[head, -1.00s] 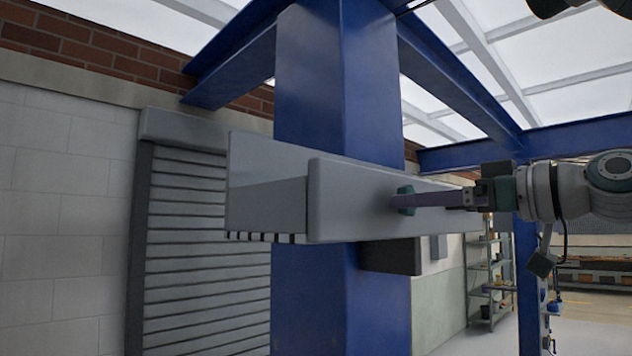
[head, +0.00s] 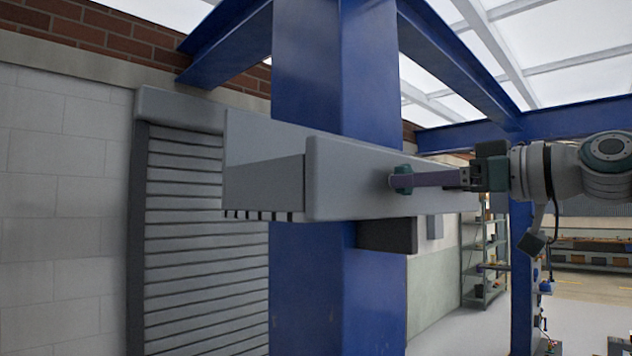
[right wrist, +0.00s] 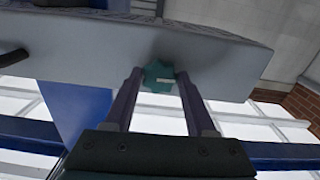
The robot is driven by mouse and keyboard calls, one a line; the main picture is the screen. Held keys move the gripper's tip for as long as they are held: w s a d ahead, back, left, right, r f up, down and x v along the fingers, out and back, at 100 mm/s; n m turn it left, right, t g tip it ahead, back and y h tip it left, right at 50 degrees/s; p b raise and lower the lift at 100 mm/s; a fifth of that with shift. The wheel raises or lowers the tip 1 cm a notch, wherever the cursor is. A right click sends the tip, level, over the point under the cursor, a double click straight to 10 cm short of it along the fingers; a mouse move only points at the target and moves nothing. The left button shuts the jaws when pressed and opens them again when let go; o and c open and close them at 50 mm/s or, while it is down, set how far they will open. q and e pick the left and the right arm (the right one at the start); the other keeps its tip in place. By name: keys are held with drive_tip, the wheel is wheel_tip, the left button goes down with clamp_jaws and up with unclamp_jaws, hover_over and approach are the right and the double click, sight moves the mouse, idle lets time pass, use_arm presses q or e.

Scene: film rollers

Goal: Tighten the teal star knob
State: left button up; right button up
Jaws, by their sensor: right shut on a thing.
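The teal star knob (head: 402,179) sits on the front face of a grey box-shaped housing (head: 345,180). My right gripper (head: 412,179) comes in from the right with its long purple fingers level and is shut on the knob. In the right wrist view the knob (right wrist: 158,77) lies between the two fingertips (right wrist: 160,75), one on each side, against the grey face. A pale mark shows on the knob there. My left gripper does not show in the head view.
The housing is fixed to a blue steel column (head: 312,290). A dark block (head: 387,235) sits under the housing. A grey roller shutter (head: 190,240) is behind at left, and shelving (head: 485,250) stands far back at right. The space in front of the housing looks clear.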

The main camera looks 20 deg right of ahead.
clamp_jaws()
drive_tip(key=shift+m, duration=0.3)
drive_tip(key=m+p, duration=0.3)
drive_tip(key=m, duration=1.4)
drive_tip(key=shift+a+r, duration=0.1)
drive_tip(key=shift+r, duration=0.05)
drive_tip(key=shift+m, duration=0.3)
drive_tip(key=o, duration=1.2)
unclamp_jaws()
